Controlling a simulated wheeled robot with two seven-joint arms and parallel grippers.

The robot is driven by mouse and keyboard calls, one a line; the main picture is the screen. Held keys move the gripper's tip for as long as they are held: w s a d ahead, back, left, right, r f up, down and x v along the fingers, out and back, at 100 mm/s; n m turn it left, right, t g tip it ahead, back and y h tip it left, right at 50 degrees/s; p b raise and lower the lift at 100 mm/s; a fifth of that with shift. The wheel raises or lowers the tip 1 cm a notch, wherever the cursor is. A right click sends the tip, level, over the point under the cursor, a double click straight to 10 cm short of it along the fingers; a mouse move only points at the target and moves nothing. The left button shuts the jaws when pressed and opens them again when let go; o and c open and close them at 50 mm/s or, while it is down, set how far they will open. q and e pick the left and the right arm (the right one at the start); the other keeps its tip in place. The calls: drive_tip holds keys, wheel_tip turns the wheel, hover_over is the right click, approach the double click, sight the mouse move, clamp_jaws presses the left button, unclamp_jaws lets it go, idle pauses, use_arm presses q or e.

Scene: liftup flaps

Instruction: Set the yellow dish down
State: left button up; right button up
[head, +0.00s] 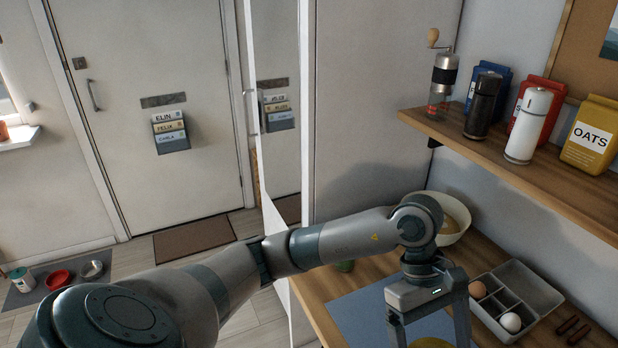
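The yellow dish (432,343) shows only as a yellow sliver at the bottom edge of the head view, between the fingers of my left gripper (430,322). The rest of it is cut off by the frame. My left gripper points down over the blue mat (360,312) on the wooden counter, with its fingers set apart. The fingertips are out of frame, so I cannot tell whether they press on the dish or whether the dish touches the mat. My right gripper is not in view.
A grey divided tray (535,290) with a brown egg and a white egg stands right of my gripper. A cream bowl (452,235) is behind my wrist. A wooden shelf (560,185) with a grinder, mills and packages overhangs the right side. The mat's left part is clear.

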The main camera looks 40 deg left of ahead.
sight(413, 345)
use_arm(q)
drive_tip(key=a+m+g, duration=0.1)
drive_tip(key=m, duration=0.1)
drive_tip(key=a+m+y, duration=0.1)
drive_tip(key=a+m, duration=0.1)
drive_tip(key=w+a+m+g+y, duration=0.1)
drive_tip(key=m, duration=0.1)
drive_tip(key=shift+a+f+m+g, duration=0.25)
drive_tip(key=shift+f+m+g, duration=0.05)
drive_tip(key=shift+f, duration=0.1)
drive_tip(key=a+r+m+g+y, duration=0.1)
drive_tip(key=a+m+y, duration=0.2)
drive_tip(key=a+m, duration=0.3)
drive_tip(key=shift+w+a+m+y, duration=0.25)
drive_tip(key=shift+w+m+y, duration=0.05)
drive_tip(key=shift+w+m, duration=0.2)
